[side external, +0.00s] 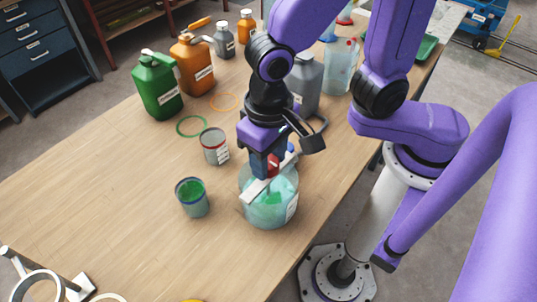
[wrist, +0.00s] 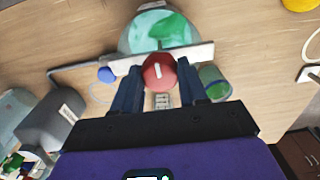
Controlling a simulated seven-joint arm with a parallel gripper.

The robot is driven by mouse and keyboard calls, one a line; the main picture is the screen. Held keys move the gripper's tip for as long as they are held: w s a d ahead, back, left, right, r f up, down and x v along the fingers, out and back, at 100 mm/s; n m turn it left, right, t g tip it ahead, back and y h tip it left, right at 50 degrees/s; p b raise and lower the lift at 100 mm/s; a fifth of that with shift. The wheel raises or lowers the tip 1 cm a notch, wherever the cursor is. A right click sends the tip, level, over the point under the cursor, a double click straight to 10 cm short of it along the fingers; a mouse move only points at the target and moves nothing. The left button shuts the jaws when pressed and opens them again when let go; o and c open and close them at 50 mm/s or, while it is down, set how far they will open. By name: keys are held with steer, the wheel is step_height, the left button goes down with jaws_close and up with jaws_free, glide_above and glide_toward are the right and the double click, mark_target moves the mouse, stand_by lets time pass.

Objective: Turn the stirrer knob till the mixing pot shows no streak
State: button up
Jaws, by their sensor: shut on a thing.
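The mixing pot (side external: 270,213) is a clear, rounded vessel near the table's right edge. Its pale teal content shows darker green patches, also seen through the pot in the wrist view (wrist: 140,36). A pale bar (side external: 255,190) crosses its top. The red stirrer knob (wrist: 159,73) sits at the bar, with a short white mark that is nearly upright in the wrist view. My gripper (wrist: 160,78) points down over the pot with one finger on each side of the knob, shut on it. In the side view the fingers partly hide the knob (side external: 273,165).
Green (side external: 157,88) and orange (side external: 193,65) jugs stand farther back. A grey bottle (side external: 305,82) stands behind my arm.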

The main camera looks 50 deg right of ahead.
steer(key=n, duration=0.4)
steer(key=shift+n, duration=0.3)
steer(key=n, duration=0.3)
steer(key=shift+n, duration=0.3)
steer(key=n, duration=0.4)
steer(key=shift+n, duration=0.3)
steer(key=n, duration=0.3)
steer(key=shift+n, duration=0.3)
steer(key=n, duration=0.4)
steer(key=shift+w+n, duration=0.1)
steer(key=shift+n, duration=0.2)
steer(key=n, duration=0.3)
steer(key=shift+n, duration=0.3)
steer(key=n, duration=0.4)
steer(key=shift+n, duration=2.2)
